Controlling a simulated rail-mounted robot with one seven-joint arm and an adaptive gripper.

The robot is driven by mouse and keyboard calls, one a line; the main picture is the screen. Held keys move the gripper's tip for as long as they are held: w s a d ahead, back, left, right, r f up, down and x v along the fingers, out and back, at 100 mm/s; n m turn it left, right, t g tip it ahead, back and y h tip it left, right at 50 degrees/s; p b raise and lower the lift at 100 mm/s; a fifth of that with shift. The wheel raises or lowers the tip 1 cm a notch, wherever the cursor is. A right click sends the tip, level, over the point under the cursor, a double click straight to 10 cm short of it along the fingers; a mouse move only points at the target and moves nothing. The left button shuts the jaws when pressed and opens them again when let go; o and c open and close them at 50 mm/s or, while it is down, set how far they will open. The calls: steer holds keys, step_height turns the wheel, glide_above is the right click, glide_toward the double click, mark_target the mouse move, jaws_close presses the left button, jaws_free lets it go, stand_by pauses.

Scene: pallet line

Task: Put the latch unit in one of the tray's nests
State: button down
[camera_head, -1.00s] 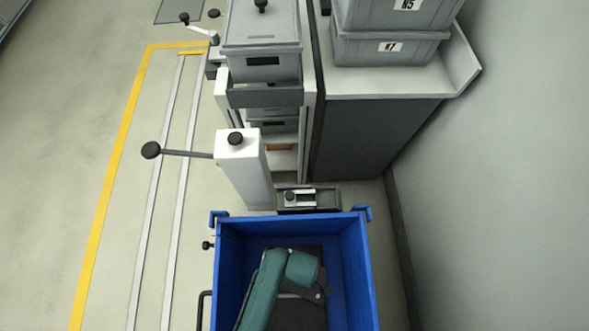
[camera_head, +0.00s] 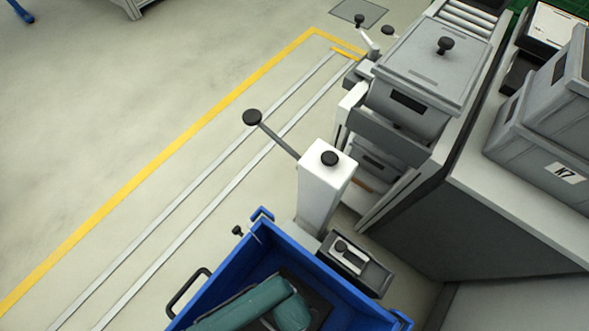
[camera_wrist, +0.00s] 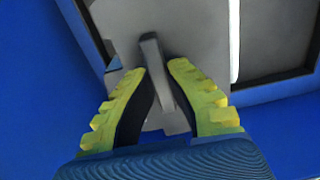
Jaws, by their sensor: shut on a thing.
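In the wrist view my gripper (camera_wrist: 158,72) has two yellow-green ribbed fingers, shut on a plain grey part (camera_wrist: 154,52). The part is a narrow upright bar with a wider piece low between the fingers. I take it for the latch unit; the fingers hide some of it. A blue bin (camera_head: 349,292) with teal rounded shapes inside is at the bottom of the head view. I cannot make out a tray with nests for certain.
A white post (camera_head: 325,190) with a black-knobbed lever stands behind the bin. Beside it is a dark box (camera_head: 371,279) with a pale metal piece on top. A grey lidded container (camera_head: 420,75) and a bench with grey crates (camera_head: 545,165) are at the right.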

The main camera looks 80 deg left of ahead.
step_height(320, 180, down, 4)
steer(key=shift+w+f+b, duration=0.1)
steer(key=shift+b, duration=0.95)
steer(key=shift+r, duration=0.2)
steer(key=shift+f, duration=0.2)
steer(key=c, duration=1.2)
jaws_free()
steer(key=shift+c, duration=0.2)
steer(key=shift+r, duration=0.15)
step_height(320, 180, up, 12)
steer(key=p, duration=0.7)
steer(key=shift+a+r, duration=0.1)
